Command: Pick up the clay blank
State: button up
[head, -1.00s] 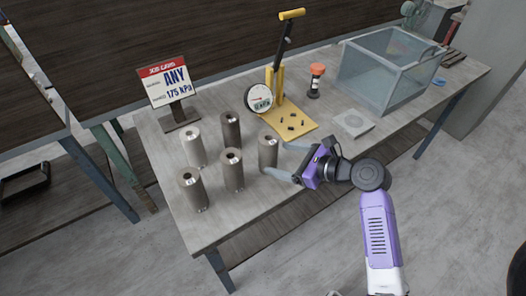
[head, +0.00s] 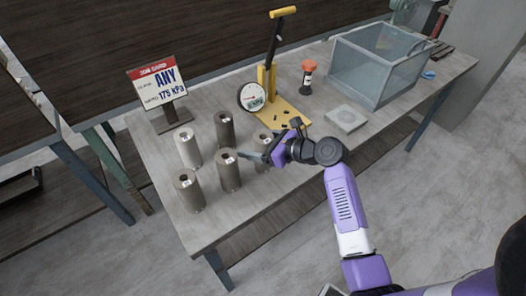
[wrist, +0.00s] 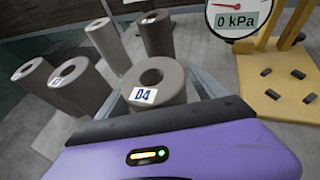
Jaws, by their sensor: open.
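Several hollow clay cylinders stand upright on the table. The rightmost blank (head: 263,137) is grey-brown; its label in the wrist view (wrist: 160,75) seems to read 04 or D4. My gripper (head: 257,150) is open, low at this blank. In the wrist view its pale fingers pass on either side of the blank, which stands between them; I cannot tell whether they touch it. My gripper hides its lower part. The other blanks are a paler one (head: 187,148), a dark one behind (head: 224,131), and two in front (head: 228,172) (head: 188,191).
A yellow press (head: 270,95) with a gauge (head: 252,97) reading 0 kPa stands just behind. A sign (head: 159,85) reads ANY, 175 kPa. A clear bin (head: 375,65), a pale square slab (head: 346,118) and an orange-topped tool (head: 308,75) are to the right.

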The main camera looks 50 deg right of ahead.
jog(key=shift+c, duration=0.2)
grip_shut()
jog(key=shift+r, duration=0.1)
